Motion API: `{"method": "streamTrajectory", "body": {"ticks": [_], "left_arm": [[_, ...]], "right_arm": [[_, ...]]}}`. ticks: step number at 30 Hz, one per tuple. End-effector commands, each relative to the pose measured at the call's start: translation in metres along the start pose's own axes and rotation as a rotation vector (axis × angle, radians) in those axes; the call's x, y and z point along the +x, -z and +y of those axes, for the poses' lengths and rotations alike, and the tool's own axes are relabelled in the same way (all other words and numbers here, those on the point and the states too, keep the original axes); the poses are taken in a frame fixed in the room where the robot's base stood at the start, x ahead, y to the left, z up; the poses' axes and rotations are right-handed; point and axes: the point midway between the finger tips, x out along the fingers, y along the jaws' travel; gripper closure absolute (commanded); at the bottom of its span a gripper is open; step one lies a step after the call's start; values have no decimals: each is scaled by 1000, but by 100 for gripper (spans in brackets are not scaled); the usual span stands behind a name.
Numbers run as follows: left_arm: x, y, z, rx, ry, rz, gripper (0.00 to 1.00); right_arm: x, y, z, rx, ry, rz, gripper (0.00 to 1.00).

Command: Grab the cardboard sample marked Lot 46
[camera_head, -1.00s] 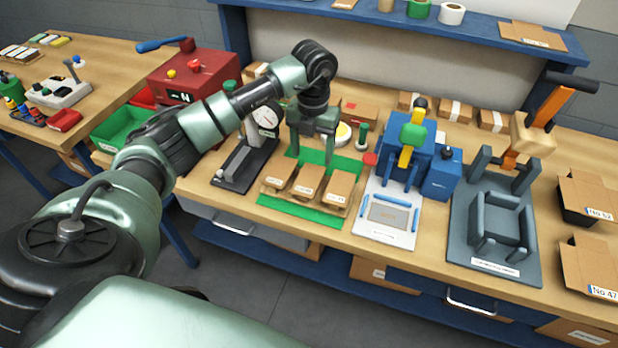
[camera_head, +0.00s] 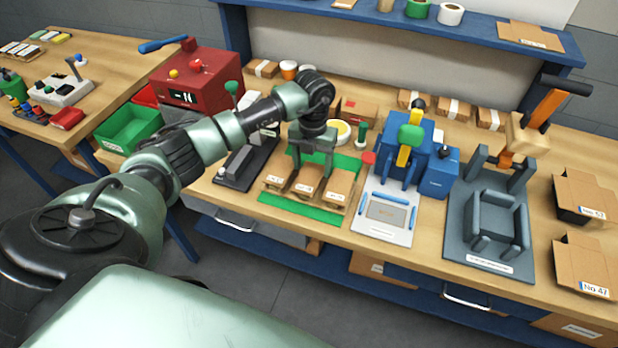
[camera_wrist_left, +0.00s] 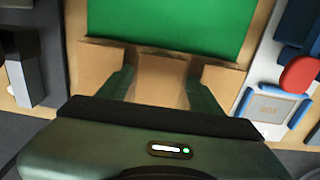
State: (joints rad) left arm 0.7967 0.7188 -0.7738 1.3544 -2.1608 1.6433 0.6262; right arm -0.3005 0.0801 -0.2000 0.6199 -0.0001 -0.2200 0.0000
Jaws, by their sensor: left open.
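Three cardboard samples stand side by side at the front of a green mat (camera_head: 290,211): a left one (camera_head: 275,181), a middle one (camera_head: 308,186) and a right one (camera_head: 338,189). Each has a small white label on its front; the print is too small to read, so I cannot tell which is Lot 46. My left gripper (camera_head: 311,172) is open and points down over the middle sample. In the left wrist view its fingers (camera_wrist_left: 163,88) stand at either side of the middle sample (camera_wrist_left: 160,72); contact cannot be told. My right gripper is not in view.
A grey scale-like device (camera_head: 240,170) stands left of the mat. A white plate with blue rails (camera_head: 385,215), a blue press (camera_head: 400,158) and a dark grey fixture (camera_head: 488,240) stand to the right. Folded boxes (camera_head: 585,265) lie at the far right.

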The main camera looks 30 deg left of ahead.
Motion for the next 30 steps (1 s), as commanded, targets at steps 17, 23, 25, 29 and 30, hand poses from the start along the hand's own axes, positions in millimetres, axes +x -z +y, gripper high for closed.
{"method": "streamTrajectory", "body": {"ticks": [17, 23, 25, 29, 30], "left_arm": [[2, 0, 0, 0, 0, 0, 71], [2, 0, 0, 0, 0, 0, 84], [2, 0, 0, 0, 0, 0, 84], [1, 0, 0, 0, 0, 0, 84], [0, 0, 0, 0, 0, 0, 84]], "right_arm": [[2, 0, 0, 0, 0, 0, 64], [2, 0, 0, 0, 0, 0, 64], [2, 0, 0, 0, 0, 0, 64], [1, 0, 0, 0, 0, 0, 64], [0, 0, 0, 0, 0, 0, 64]]}}
